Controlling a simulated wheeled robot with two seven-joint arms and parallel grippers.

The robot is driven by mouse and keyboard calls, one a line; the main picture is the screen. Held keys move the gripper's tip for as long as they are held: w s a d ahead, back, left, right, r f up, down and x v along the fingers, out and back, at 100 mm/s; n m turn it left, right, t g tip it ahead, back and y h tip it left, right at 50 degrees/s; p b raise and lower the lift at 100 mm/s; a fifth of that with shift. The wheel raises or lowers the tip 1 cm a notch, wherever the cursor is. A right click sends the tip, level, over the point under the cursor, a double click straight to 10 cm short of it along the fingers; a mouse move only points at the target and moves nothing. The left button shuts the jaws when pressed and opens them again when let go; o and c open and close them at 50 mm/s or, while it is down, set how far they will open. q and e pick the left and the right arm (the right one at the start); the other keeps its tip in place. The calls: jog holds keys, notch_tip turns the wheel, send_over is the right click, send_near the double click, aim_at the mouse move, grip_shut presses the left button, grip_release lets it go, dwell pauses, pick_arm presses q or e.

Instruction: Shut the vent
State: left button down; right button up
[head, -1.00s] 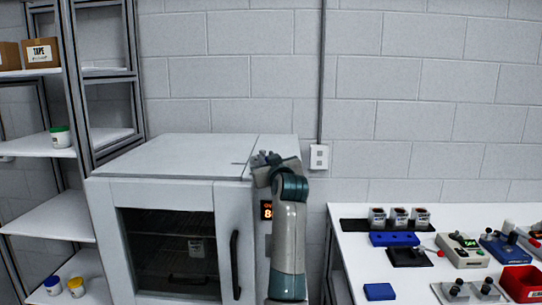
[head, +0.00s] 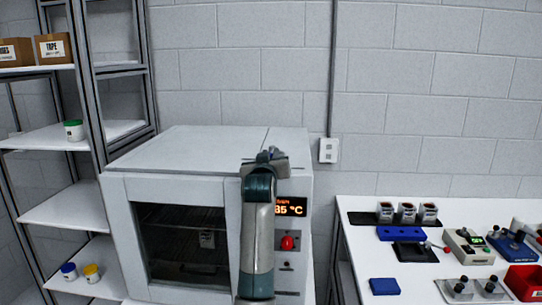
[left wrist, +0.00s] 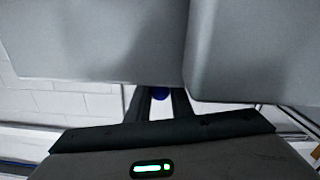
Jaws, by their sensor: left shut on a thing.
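The grey oven (head: 190,150) stands against the wall, with a dark door window. My left gripper (head: 268,154) is at the rear right of its top, seen from behind the arm, so its fingertips are hidden in the head view. I cannot tell for sure that this is the vent's knob. The vent itself is hidden behind the gripper in the head view. My right gripper is not in view.
The oven's front has an orange display (head: 291,207) and a red knob (head: 288,242). A shelf rack (head: 90,120) stands at left. A white table (head: 365,270) at right holds several small devices and a red bin (head: 522,277). A wall outlet (head: 328,150) is behind.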

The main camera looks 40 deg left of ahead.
pick_arm(q)
jog(key=c, duration=1.6)
grip_release()
jog(key=shift+a, duration=0.1)
